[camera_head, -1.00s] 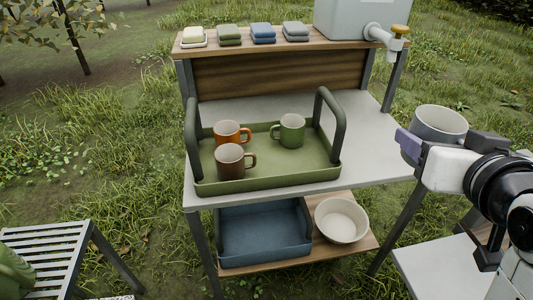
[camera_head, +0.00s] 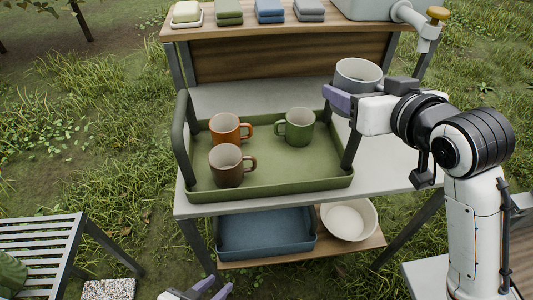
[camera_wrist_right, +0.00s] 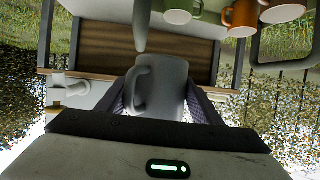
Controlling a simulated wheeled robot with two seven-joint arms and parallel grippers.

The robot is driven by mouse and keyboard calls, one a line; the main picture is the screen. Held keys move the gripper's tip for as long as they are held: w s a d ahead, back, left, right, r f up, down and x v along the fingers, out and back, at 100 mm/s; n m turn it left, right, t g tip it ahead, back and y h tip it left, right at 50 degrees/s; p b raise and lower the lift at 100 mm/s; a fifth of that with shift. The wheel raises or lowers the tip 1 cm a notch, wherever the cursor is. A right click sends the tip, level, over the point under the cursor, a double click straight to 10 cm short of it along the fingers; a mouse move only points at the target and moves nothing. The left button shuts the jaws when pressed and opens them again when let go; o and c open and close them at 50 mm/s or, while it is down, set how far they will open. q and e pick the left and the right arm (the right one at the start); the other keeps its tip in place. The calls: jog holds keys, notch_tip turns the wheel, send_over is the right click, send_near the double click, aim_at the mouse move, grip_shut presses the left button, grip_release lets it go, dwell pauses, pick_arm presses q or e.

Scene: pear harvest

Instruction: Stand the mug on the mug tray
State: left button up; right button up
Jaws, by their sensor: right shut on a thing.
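The grey mug (camera_head: 357,76) is held by my right gripper (camera_head: 366,92), over the right rear corner of the green tray, about level with its handle. In the right wrist view the mug (camera_wrist_right: 160,84), handle facing the camera, sits between the two purple fingers. The green mug tray (camera_head: 270,187) stands on the table with an orange mug (camera_head: 226,129), a brown mug (camera_head: 226,166) and a green mug (camera_head: 299,127) on it. Its right handle is partly hidden by the mug and gripper. My left gripper (camera_head: 212,289) is at the bottom edge, fingers apart and empty.
The tray's front right and middle are bare. Its tall left handle (camera_head: 181,135) rises at the side. A shelf behind holds soap, folded cloths (camera_head: 270,11) and a dispenser with a tap (camera_head: 430,25). Below are a blue tray (camera_head: 265,232) and a white bowl (camera_head: 348,220).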

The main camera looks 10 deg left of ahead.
aim_at(283, 168)
jog(key=w+a+f+n+g+y, duration=0.1)
jog(key=w+a+f+n+y, duration=0.1)
jog(key=a+f, duration=0.25)
jog(key=f, duration=0.8)
jog(key=a+f, duration=0.1)
jog(key=f, duration=0.3)
jog(key=shift+s+f+b, duration=0.25)
jog(key=shift+f+b, duration=0.05)
jog(key=shift+f, duration=2.25)
jog(key=shift+f, duration=0.2)
jog(key=o, duration=1)
jog(key=shift+c, duration=0.2)
jog(key=shift+o, duration=0.2)
